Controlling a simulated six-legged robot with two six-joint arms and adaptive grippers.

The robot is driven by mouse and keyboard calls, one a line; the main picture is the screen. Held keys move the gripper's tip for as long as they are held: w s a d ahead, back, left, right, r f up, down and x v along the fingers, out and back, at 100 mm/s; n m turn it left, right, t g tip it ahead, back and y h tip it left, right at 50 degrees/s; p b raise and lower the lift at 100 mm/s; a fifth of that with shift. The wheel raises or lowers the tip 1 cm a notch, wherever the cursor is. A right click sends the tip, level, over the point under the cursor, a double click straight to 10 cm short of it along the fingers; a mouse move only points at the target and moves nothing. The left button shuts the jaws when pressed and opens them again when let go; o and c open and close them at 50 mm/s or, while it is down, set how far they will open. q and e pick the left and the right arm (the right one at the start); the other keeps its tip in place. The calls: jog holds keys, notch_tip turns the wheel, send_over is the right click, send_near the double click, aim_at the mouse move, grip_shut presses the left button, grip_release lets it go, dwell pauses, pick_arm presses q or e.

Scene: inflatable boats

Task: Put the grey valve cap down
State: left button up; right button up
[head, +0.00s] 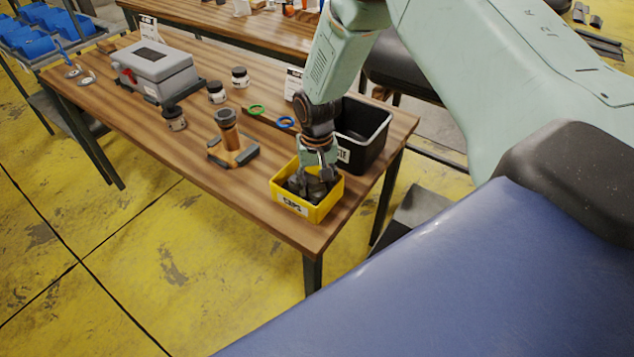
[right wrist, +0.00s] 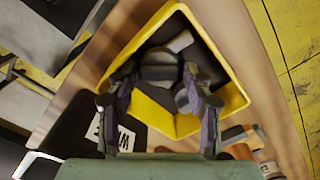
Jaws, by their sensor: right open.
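A yellow bin (head: 309,207) with a white label stands at the near right corner of the wooden table. My right gripper (head: 312,180) points down into it, with its fingers at or below rim height. In the right wrist view the fingers (right wrist: 158,88) are apart. A round dark grey cap (right wrist: 160,65) lies between and just beyond the fingertips, inside the yellow bin (right wrist: 235,95). I cannot tell whether a finger touches it. More dark and grey pieces lie beside it, partly hidden by the fingers. My left gripper is not in view.
A black waste bin (head: 365,127) stands right behind the yellow bin. A black-and-orange stand (head: 232,152) is to the left, with green (head: 256,109) and blue (head: 286,122) rings behind. Small jars and a grey case (head: 155,68) stand farther left.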

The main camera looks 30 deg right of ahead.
aim_at(317, 185)
jog(key=shift+r, duration=0.35)
notch_tip(317, 185, up, 12)
jog(key=shift+n+y, duration=0.3)
jog(key=shift+n, duration=0.4)
jog(key=s+a+f, duration=0.1)
jog(key=s+f, duration=0.1)
jog(key=f, duration=0.1)
jog(key=s+a+f, duration=0.2)
jog(key=s+f, duration=0.1)
jog(key=s+a+f, duration=0.1)
jog(key=s+f, duration=0.2)
jog(key=f, duration=0.1)
jog(key=shift+a+p, duration=0.3)
jog(key=s+a+f+n, duration=0.1)
jog(key=s+f, duration=0.3)
jog(key=s, duration=0.8)
jog(key=s+a+f+n, duration=0.1)
jog(key=s+f, duration=0.3)
jog(key=s, duration=0.8)
jog(key=shift+a+n, duration=0.4)
jog(key=shift+a, duration=0.3)
